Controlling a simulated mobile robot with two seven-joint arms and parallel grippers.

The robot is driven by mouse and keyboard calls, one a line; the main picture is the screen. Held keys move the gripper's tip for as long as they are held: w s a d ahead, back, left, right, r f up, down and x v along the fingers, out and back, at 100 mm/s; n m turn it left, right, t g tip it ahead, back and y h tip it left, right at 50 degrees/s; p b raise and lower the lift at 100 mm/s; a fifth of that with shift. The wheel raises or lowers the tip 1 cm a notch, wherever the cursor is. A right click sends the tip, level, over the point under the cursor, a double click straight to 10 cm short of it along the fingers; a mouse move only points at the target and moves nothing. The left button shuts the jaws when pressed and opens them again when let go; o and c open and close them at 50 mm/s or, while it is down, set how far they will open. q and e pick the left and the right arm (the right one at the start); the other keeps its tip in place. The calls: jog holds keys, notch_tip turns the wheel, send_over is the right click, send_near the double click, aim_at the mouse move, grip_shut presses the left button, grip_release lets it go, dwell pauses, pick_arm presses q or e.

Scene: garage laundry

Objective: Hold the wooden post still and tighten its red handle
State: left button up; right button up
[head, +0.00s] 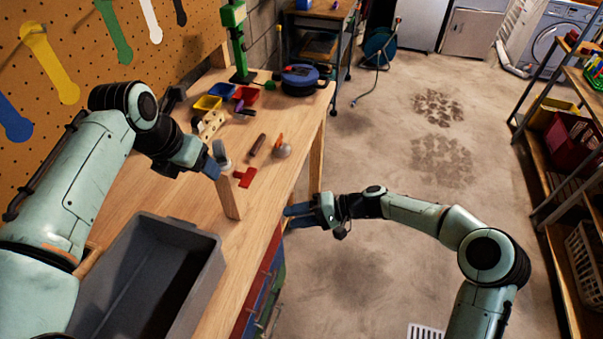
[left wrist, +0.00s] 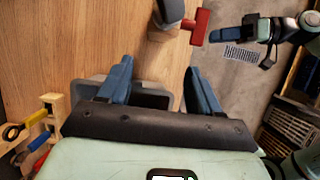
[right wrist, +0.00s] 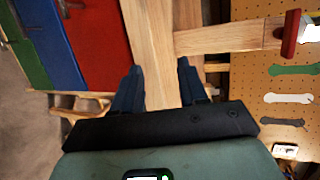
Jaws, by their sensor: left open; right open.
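The wooden post (head: 229,199) stands upright near the right edge of the workbench. Its T-shaped red handle (head: 245,177) sits at its upper end, facing right; it also shows in the left wrist view (left wrist: 201,28) and the right wrist view (right wrist: 291,33). A grey piece (left wrist: 167,14) is beside the handle. My left gripper (head: 214,163) is open and empty, close to the post's top on its left side. My right gripper (head: 288,217) is open and empty, beyond the bench edge, right of the post and apart from it; its fingers point toward the post.
A grey bin (head: 205,262) stands on the near bench. Farther back are a brown-handled tool (head: 257,145), colored small bins (head: 208,103), a blue round item (head: 301,79) and a green stand (head: 238,50). A pegboard (head: 75,50) walls the left side.

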aim_at(223, 188)
pick_arm(q)
jog(key=x, duration=1.3)
jog(key=shift+f, duration=0.2)
pick_arm(e)
notch_tip(223, 188, up, 15)
jog(key=w+d+n+y, duration=0.1)
jog(key=n+y, duration=0.2)
jog(key=shift+w+f+g+y, duration=0.2)
jog(key=shift+w+g+y, duration=0.1)
jog(key=shift+w, duration=0.05)
jog(key=shift+d, duration=0.1)
